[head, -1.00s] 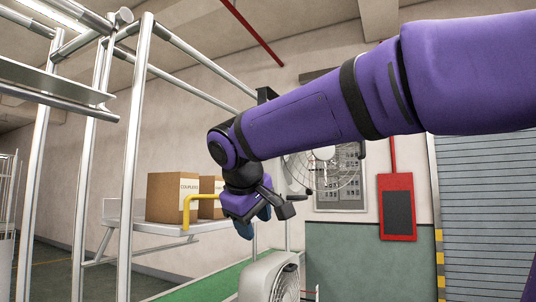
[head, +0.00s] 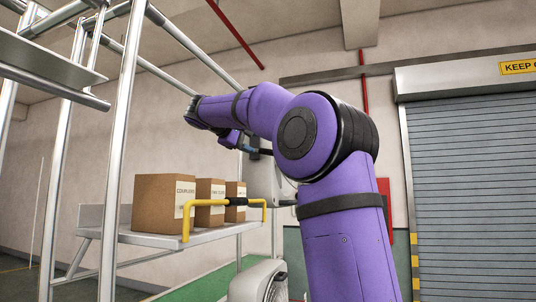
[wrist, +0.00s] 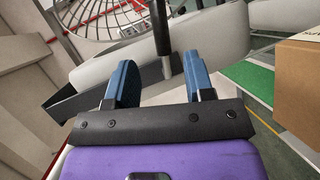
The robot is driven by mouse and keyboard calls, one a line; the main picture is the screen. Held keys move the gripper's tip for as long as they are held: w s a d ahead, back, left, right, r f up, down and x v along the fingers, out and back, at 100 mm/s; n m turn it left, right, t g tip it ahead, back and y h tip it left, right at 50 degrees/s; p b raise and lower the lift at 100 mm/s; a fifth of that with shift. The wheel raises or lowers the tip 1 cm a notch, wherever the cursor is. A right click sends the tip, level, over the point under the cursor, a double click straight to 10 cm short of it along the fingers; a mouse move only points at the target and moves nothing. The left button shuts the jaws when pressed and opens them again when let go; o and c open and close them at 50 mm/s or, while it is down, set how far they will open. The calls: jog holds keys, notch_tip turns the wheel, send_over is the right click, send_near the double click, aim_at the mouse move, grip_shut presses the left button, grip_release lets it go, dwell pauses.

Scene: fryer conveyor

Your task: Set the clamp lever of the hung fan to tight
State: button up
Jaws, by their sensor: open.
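The clamp lever has a black grip (wrist: 160,28) and a short metal shaft (wrist: 167,67). In the wrist view it stands in the gap between my finger ends, with clear space on both sides; its depth is hard to judge. The hung fan's wire cage (wrist: 100,20) shows at the top left of that view, and its pale body (head: 262,180) is partly hidden behind my arm in the head view. A black grip on a rod (head: 236,202) sticks out leftward there, probably the lever. My gripper (wrist: 160,65) is open and empty; its blue fingers (head: 258,152) are mostly hidden in the head view.
Cardboard boxes (head: 164,200) stand on a metal shelf (head: 150,239) with a yellow rail (head: 186,212), left of the fan. One box (wrist: 301,85) is near the gripper's right side. A metal frame (head: 118,150) rises at left. A white floor fan (head: 258,280) stands below.

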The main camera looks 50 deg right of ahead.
jog(key=x, duration=0.9)
jog(key=shift+d+f, duration=0.1)
jog(key=shift+d, duration=0.15)
jog(key=shift+c, duration=0.4)
grip_shut()
